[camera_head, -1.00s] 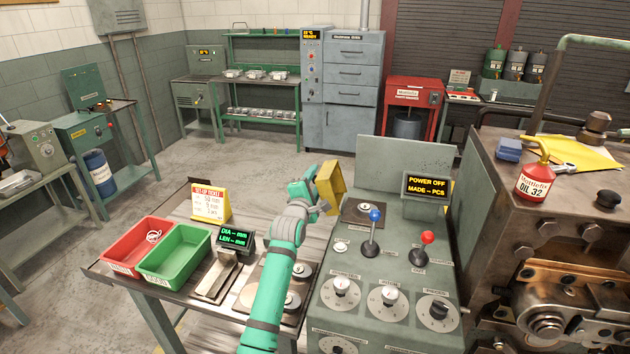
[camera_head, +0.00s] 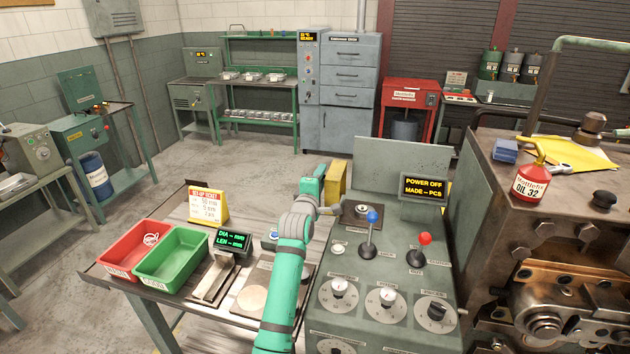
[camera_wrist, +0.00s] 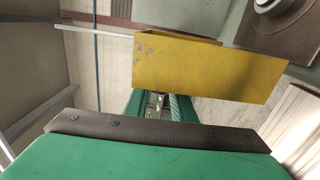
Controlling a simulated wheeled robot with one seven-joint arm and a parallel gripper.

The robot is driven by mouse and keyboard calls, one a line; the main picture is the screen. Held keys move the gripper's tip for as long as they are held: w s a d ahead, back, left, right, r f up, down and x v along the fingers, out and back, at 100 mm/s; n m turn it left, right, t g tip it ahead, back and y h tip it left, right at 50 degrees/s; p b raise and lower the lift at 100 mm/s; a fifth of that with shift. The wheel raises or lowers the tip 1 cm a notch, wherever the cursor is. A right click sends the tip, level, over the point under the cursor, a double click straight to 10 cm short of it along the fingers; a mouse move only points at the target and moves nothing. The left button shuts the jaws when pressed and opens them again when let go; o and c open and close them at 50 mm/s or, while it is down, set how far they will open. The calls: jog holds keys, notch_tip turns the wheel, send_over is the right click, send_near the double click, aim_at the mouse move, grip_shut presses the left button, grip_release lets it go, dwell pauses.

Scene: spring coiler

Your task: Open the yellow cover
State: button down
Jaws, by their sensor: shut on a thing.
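The yellow cover (camera_head: 336,180) stands raised on edge at the back left corner of the grey control console (camera_head: 375,262). My gripper (camera_head: 317,184) is at the cover's left side, shut on it; the contact itself is mostly hidden in the head view. In the wrist view the cover (camera_wrist: 205,68) shows as a broad, scuffed yellow panel just beyond the green gripper body. A dark plate with a round fitting (camera_head: 362,209) lies uncovered on the console, to the right of the cover.
Blue-knobbed (camera_head: 372,217) and red-knobbed (camera_head: 425,239) levers stand on the console, with a display reading POWER OFF (camera_head: 424,187) behind. A grey upright panel (camera_head: 400,165) rises behind the cover. Red (camera_head: 130,240) and green (camera_head: 170,256) bins sit on the table at left.

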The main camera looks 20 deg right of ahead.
aim_at(331, 187)
jog(key=shift+s+d+r+m, duration=0.1)
jog(key=shift+s+d+m, duration=0.1)
jog(key=shift+d+m, duration=0.15)
jog(key=c, duration=1.5)
grip_release()
jog(key=v, duration=1.1)
jog(key=shift+w, duration=0.1)
